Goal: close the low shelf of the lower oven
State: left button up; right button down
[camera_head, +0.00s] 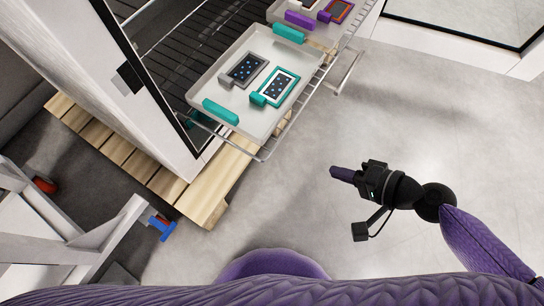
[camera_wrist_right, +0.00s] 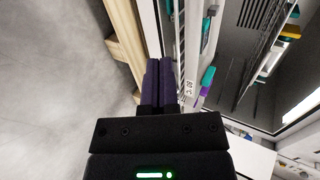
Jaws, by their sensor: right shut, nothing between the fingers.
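The oven (camera_head: 110,80) is a white cabinet at the upper left of the head view, with its dark interior and wire racks showing. A wire shelf (camera_head: 264,155) sticks out of it to the right. A pale tray (camera_head: 232,62) with teal handles rests on the shelf, and a second tray (camera_head: 325,32) lies further along. My right gripper (camera_head: 335,172) is shut and empty, apart from the shelf, to its lower right over the floor. Its purple fingers also show together in the right wrist view (camera_wrist_right: 158,72). My left gripper is not in view.
Two framed plates, one grey (camera_head: 244,70) and one teal (camera_head: 279,88), lie in the near tray. A wooden pallet (camera_head: 212,187) lies under the oven. A white wheeled frame (camera_head: 75,240) stands at lower left. The grey floor (camera_head: 420,130) at right is clear.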

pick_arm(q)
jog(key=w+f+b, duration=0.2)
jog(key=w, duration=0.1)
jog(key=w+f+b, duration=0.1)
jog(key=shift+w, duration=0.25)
pick_arm(e)
jog(key=r+x, duration=0.1)
jog(key=x, duration=1.2)
jog(key=shift+w+a+r, duration=0.3)
jog(key=shift+a+r, duration=0.05)
